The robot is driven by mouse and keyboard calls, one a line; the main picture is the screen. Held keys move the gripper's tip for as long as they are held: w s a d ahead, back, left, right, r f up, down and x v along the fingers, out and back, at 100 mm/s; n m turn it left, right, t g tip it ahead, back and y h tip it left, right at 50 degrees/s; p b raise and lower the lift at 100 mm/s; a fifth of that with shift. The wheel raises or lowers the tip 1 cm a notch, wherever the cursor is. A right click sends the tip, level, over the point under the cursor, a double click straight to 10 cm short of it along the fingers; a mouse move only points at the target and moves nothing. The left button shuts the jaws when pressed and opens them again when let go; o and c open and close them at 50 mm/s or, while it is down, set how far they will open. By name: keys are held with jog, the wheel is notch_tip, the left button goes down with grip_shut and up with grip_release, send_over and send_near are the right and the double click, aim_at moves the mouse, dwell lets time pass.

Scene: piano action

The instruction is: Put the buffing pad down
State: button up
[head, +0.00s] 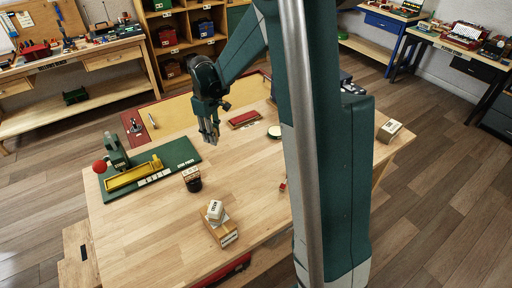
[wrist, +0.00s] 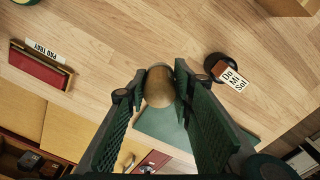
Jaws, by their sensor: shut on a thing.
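My gripper (head: 209,134) is above the far part of the wooden table, pointing down. In the wrist view its two fingers (wrist: 160,92) are closed on the buffing pad (wrist: 159,86), a rounded brown-tan piece seen between the fingertips. The pad is held clear of the table; its underside is hidden. A red tray labelled as the pad tray (wrist: 42,64) lies on the table, to the left in the wrist view. In the head view this tray (head: 244,118) lies to the right of my gripper, with nothing seen in it.
A green board (head: 152,176) with a yellow press lies at the left. A black round holder with a labelled block (head: 192,180) stands nearer. A wooden block with a white piece (head: 220,224) is in front. A round tin (head: 274,132) sits right of the tray. The table middle is clear.

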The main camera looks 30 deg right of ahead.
jog(key=d+m, duration=0.4)
jog(key=d, duration=1.8)
send_over(256, 146)
jog(key=shift+s+f, duration=0.1)
jog(key=shift+f, duration=2.7)
jog(key=shift+a, duration=0.1)
jog(key=shift+f, duration=3.1)
jog(key=shift+f, duration=0.1)
jog(key=shift+f+b, duration=0.4)
jog(key=shift+f, duration=1.4)
jog(key=shift+f, duration=0.1)
